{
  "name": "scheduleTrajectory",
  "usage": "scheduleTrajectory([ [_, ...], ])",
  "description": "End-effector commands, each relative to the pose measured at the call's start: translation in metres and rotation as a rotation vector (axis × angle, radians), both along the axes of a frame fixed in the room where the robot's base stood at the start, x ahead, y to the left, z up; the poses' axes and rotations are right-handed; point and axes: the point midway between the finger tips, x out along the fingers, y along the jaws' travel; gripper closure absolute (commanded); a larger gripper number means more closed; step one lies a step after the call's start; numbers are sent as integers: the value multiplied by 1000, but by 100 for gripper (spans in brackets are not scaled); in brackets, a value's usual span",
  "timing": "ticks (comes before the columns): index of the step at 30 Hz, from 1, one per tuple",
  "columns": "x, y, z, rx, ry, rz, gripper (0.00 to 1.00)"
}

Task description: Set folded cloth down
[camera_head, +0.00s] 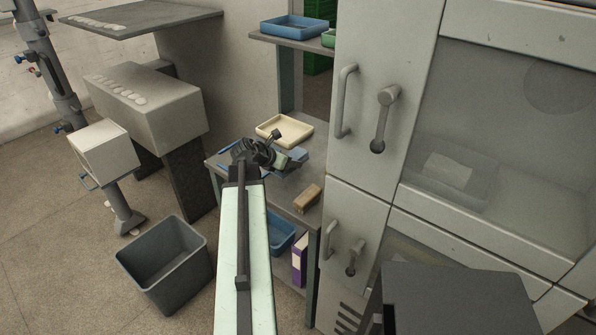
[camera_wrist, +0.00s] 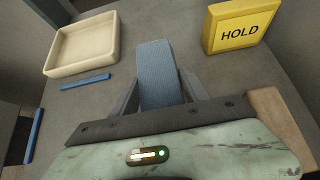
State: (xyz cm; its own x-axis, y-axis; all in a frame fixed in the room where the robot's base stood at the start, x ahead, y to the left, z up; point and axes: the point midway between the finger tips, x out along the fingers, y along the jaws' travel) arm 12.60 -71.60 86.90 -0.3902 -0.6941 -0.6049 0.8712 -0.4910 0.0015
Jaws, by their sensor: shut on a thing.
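The folded cloth (camera_wrist: 158,68) is a blue, narrow, flat-sided bundle. In the wrist view it stands out between the two dark fingers of my gripper (camera_wrist: 161,88), which is shut on it. In the head view the cloth (camera_head: 300,153) shows as a small blue patch beyond my gripper (camera_head: 290,160), over the grey table (camera_head: 285,190). The gripper hides part of it there. I cannot tell whether the cloth touches the table top.
A cream tray (camera_wrist: 84,45) lies left of the cloth, with blue strips (camera_wrist: 86,81) near it. A yellow HOLD block (camera_wrist: 240,24) stands to the right. A wooden block (camera_head: 307,198) lies near the table's front edge. A cabinet (camera_head: 385,150) borders the table's right.

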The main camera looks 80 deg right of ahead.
Motion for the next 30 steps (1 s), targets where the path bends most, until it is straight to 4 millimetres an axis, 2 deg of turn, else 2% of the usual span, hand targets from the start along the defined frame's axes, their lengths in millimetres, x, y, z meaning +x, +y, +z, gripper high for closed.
scheduleTrajectory([
  [3,-16,6,-2,0,1,-1,92],
  [8,-18,6,-2,0,0,1,92],
  [12,-32,12,-6,-1,-1,-1,92],
  [15,-29,10,-33,0,-1,1,92],
  [17,-29,10,-41,0,-1,1,92],
  [25,-28,10,-38,0,0,1,92],
  [29,-28,10,-43,0,0,2,92],
  [30,-28,10,-41,0,0,2,38],
])
